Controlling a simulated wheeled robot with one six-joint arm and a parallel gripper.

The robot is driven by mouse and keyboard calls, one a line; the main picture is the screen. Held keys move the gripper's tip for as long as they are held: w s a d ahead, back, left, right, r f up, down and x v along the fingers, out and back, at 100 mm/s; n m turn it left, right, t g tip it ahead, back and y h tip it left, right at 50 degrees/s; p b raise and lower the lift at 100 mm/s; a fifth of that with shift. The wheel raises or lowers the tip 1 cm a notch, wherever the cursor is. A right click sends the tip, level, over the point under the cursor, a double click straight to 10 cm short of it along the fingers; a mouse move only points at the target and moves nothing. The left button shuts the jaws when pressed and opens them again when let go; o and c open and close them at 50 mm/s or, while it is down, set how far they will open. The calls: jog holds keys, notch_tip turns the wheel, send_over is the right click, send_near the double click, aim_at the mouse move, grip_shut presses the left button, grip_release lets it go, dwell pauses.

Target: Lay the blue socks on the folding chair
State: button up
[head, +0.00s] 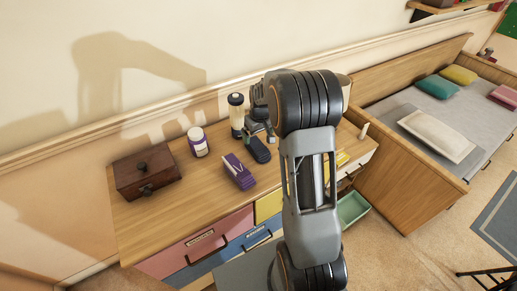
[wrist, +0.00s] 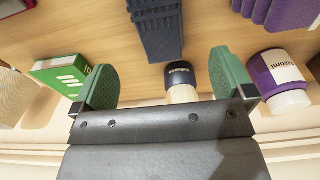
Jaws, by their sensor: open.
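A dark blue ribbed bundle, which looks like the blue socks (head: 259,150), lies on the wooden desk top. In the wrist view the blue socks (wrist: 157,30) are at the top centre, beyond the fingertips and apart from them. My gripper (head: 261,132) is over the back of the desk, close to the socks in the head view. In the wrist view my gripper (wrist: 166,72) has its green-padded fingers wide apart with nothing held. A thin dark frame (head: 485,272) at the lower right edge may be part of the folding chair; most of it is out of view.
A dark-capped bottle (head: 236,114) stands beside the gripper, and a purple-and-white jar (head: 198,142) is left of it. A purple bundle (head: 238,172) lies near the socks. A wooden box (head: 146,174) is at left. A green box (wrist: 62,76) lies near one finger. A bed (head: 400,105) stands right.

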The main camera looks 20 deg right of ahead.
aim_at(258, 146)
notch_tip(258, 146, down, 2)
jog(key=shift+w+f, duration=0.15)
jog(key=shift+f, duration=0.05)
notch_tip(258, 146, down, 4)
jog(key=shift+f+p, duration=0.15)
jog(key=shift+p, duration=0.45)
jog(key=shift+f, duration=0.55)
jog(key=shift+c, duration=0.2)
jog(key=c, duration=1)
jog(key=shift+r, duration=0.1)
jog(key=shift+c, duration=0.2)
